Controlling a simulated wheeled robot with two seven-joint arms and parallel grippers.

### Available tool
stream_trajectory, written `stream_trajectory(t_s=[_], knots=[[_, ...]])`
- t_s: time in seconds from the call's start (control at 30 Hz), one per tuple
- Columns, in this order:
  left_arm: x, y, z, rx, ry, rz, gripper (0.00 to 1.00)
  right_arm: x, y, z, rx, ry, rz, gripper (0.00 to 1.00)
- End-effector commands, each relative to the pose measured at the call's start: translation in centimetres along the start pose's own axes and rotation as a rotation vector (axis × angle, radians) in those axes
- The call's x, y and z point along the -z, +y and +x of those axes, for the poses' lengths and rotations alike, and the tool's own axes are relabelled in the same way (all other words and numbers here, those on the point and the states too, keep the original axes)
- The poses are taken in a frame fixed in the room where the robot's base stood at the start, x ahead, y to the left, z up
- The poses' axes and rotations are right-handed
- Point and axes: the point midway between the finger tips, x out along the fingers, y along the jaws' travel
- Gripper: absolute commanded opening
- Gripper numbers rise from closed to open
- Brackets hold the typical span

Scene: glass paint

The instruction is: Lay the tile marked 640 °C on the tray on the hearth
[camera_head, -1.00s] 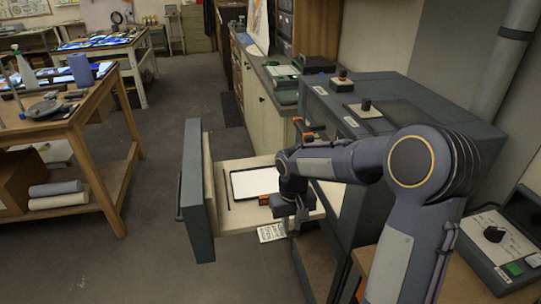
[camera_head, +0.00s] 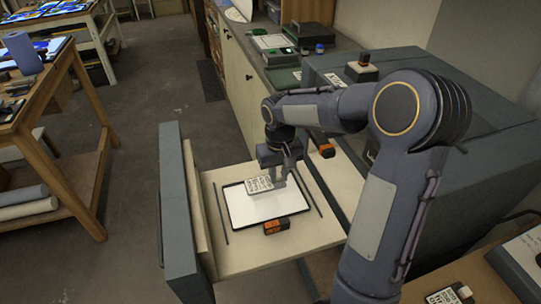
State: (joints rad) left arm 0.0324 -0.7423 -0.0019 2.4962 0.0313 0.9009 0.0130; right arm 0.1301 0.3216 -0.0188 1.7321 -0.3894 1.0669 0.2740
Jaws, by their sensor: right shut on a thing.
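My right gripper (camera_head: 279,173) is shut on a small pale tile (camera_head: 257,187) with dark print. The print is too small to read. The tile is over the far left part of the tray (camera_head: 243,210), a flat white tray with a dark rim. I cannot tell whether the tile touches the tray. The tray lies on the pale hearth (camera_head: 245,252), which is pulled out of the grey kiln (camera_head: 440,185). My left gripper is not in view.
An orange and black block (camera_head: 277,226) sits at the tray's near edge. Dark rods lie along both sides of the hearth. The hearth's upright grey front (camera_head: 178,215) stands on the left. A printed piece (camera_head: 448,295) lies at the bottom right.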

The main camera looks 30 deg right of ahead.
Motion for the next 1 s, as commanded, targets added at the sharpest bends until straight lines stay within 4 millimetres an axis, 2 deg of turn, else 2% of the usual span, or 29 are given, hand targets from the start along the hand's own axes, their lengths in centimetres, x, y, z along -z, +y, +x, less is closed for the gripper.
stream_trajectory(t_s=[0.27,0.73,1.0], knots=[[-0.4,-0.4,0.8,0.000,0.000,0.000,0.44,0.0,0.0,1.1,0.000,-0.001,0.000,0.00],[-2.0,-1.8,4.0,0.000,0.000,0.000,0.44,0.0,0.0,6.0,0.000,-0.001,-0.001,0.00],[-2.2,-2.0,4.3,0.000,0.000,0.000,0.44,0.0,0.0,6.7,0.000,0.000,0.000,0.00]])
